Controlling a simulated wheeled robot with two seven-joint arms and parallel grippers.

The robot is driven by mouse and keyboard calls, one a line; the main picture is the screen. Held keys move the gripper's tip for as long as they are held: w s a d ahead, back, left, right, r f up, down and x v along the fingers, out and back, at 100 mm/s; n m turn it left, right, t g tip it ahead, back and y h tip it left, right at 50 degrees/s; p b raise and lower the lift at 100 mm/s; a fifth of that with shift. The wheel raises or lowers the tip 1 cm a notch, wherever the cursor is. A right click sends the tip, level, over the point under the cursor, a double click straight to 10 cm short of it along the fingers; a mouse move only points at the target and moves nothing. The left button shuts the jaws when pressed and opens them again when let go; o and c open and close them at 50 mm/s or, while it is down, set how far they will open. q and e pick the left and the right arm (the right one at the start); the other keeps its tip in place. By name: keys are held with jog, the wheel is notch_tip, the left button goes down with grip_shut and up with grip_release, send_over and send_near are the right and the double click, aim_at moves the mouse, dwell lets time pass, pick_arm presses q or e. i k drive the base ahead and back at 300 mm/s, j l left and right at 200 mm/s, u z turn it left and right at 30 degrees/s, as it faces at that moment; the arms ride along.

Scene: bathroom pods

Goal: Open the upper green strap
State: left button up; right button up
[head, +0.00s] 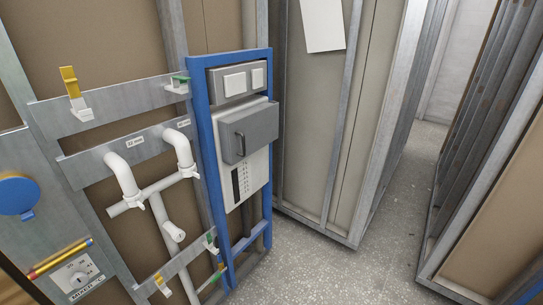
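The upper green strap (181,79) is a small green piece lying roughly level over a white clip, at the right end of the top grey metal rail, beside the blue frame. Whether it is latched is too small to tell. A lower green strap (211,244) sits on the bottom rail by the blue frame, with another green piece (219,271) below it. An upper yellow strap (69,80) stands upright from its white clip at the left of the top rail. Neither of my grippers is in view.
White pipes (158,190) rise below the top rail. The blue frame (200,130) holds a grey box (249,131). A mixer panel (77,277) and a blue disc (17,195) are at left. Grey floor (330,272) is clear between the wall pods.

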aim_at(181, 78)
jog(key=u, duration=1.25)
jog(key=l+z, duration=0.4)
jog(key=k+j, duration=0.05)
